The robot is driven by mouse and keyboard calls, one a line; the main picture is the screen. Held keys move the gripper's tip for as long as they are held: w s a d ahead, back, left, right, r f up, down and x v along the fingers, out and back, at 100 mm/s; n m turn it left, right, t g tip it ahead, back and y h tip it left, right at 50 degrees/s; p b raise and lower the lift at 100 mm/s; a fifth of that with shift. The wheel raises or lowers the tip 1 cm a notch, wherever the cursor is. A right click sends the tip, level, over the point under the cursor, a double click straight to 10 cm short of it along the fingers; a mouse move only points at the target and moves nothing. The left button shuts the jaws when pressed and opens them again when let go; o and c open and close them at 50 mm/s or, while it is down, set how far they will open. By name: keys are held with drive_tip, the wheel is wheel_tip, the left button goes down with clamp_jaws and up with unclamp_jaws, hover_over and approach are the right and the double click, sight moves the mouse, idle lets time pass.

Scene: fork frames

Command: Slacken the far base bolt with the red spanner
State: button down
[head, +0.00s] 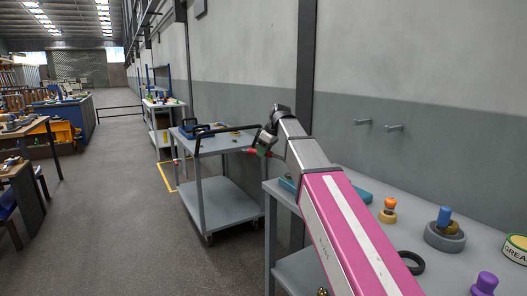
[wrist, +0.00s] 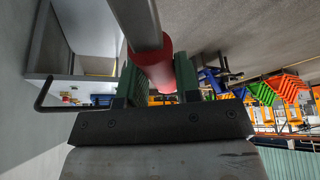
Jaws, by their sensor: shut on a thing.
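My gripper (head: 264,146) is at the end of my outstretched arm, by the right side of the grey cart in the head view. In the wrist view its two green fingers (wrist: 158,82) are shut on the red handle of the spanner (wrist: 153,62). A grey shaft runs from the handle out of the top of that view. In the head view a bit of red (head: 250,152) shows beside the gripper. A blue fixture (head: 192,131) stands on the cart's top at the left. I cannot make out the base bolts, and the spanner's working end is not visible.
The grey two-shelf cart (head: 222,200) has a black handle rail. A grey bench (head: 405,232) at right holds a blue-pegged ring (head: 444,232), an orange-topped piece (head: 389,209), a purple knob (head: 485,284) and a grease tin (head: 515,248). The wall is close behind; the floor at left is open.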

drive_tip(key=shift+f, duration=2.4)
drive_tip(key=shift+f, duration=1.05)
drive_tip(key=c, duration=1.7)
unclamp_jaws()
clamp_jaws()
drive_tip(key=shift+s+a+n+g, duration=0.2)
drive_tip(key=shift+s+n+g, duration=0.1)
drive_tip(key=shift+s+n, duration=0.55)
drive_tip(key=shift+s+a+n+g, duration=0.2)
drive_tip(key=shift+s+n+g, duration=0.1)
drive_tip(key=shift+s+n, duration=0.55)
drive_tip(key=shift+w+d+m, duration=0.1)
drive_tip(key=shift+w+m, duration=0.6)
